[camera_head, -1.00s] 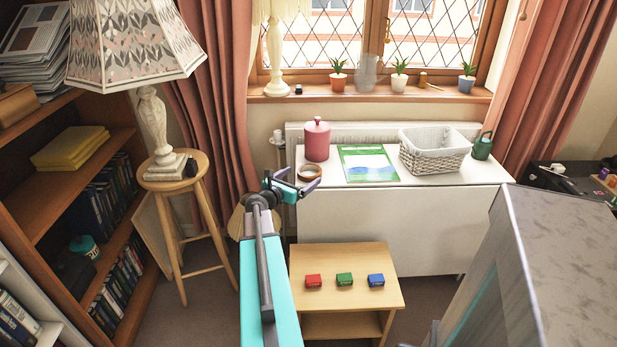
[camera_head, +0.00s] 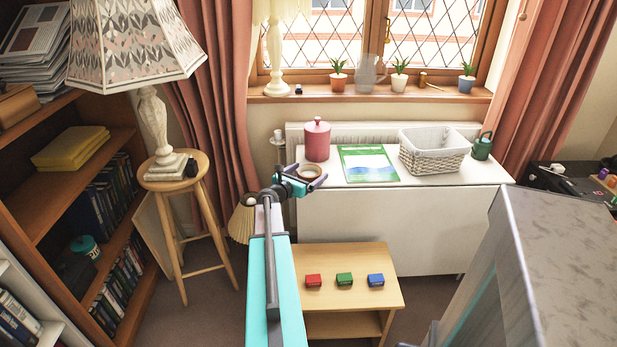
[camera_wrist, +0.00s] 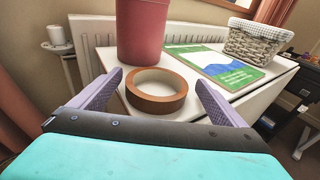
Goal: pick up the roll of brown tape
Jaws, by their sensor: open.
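The roll of brown tape (camera_wrist: 157,104) lies flat on the white table (camera_wrist: 190,72), near its left front corner. In the wrist view it sits ahead of and between the two purple fingers of my gripper (camera_wrist: 160,88). The fingers are apart and nothing is held between them. In the head view my gripper (camera_head: 304,184) is at the table's left edge, and the tape (camera_head: 308,171) shows just behind it, partly hidden by the fingers.
A red canister (camera_head: 317,140) stands right behind the tape. A green and white booklet (camera_head: 368,163) and a wicker basket (camera_head: 434,152) lie to the right. A low wooden table (camera_head: 347,262) with red, green and blue blocks stands in front.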

